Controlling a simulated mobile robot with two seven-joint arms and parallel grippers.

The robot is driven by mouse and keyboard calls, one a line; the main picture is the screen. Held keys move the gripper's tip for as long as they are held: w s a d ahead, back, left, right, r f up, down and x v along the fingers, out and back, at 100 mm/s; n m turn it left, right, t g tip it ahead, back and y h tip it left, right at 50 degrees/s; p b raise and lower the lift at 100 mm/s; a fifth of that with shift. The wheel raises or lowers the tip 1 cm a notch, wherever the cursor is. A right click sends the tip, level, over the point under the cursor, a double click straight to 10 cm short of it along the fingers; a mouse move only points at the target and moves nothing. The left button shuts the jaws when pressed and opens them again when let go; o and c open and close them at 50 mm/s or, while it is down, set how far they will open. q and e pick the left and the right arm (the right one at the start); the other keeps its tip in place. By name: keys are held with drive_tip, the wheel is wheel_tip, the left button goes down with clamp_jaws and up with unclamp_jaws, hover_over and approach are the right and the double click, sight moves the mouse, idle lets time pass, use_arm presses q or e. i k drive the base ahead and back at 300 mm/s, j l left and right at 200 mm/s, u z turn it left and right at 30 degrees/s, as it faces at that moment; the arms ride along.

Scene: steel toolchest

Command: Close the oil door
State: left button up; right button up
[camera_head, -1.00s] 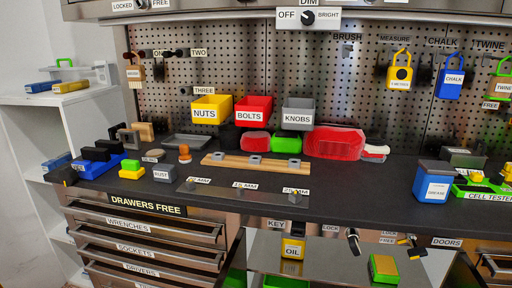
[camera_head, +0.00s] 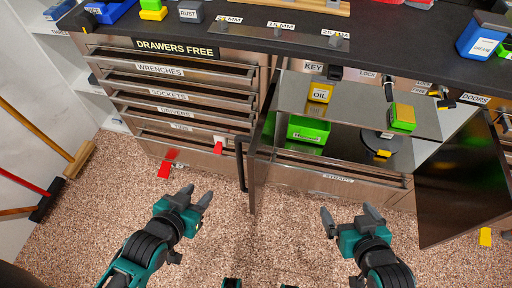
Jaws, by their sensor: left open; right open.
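The open cabinet has a left door (camera_head: 262,150), seen nearly edge-on and swung out toward me, with a dark vertical handle (camera_head: 240,165). Its right door (camera_head: 462,170) also stands open, dark side showing. No oil label is readable on either door. A yellow OIL container (camera_head: 320,92) stands on the cabinet shelf, behind the left door's hinge side. My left gripper (camera_head: 198,196) is open and empty, left of and nearer than the left door. My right gripper (camera_head: 349,213) is open and empty in front of the cabinet opening, between the doors. Neither touches a door.
A drawer stack (camera_head: 178,90) stands left of the cabinet, with a red tab (camera_head: 218,148) near the left door. A green bin (camera_head: 308,130) and a yellow-green block (camera_head: 403,116) are in the cabinet. Brooms (camera_head: 78,160) lean at the left.

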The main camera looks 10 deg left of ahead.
sight(258, 155)
drive_tip(key=j+z, duration=0.35)
drive_tip(key=j, duration=0.25)
drive_tip(key=j+z, duration=0.35)
drive_tip(key=j, duration=0.2)
drive_tip(key=k+z, duration=0.15)
drive_tip(key=z, duration=0.15)
drive_tip(key=k+z, duration=0.15)
drive_tip(key=z, duration=0.2)
drive_tip(key=j, duration=0.1)
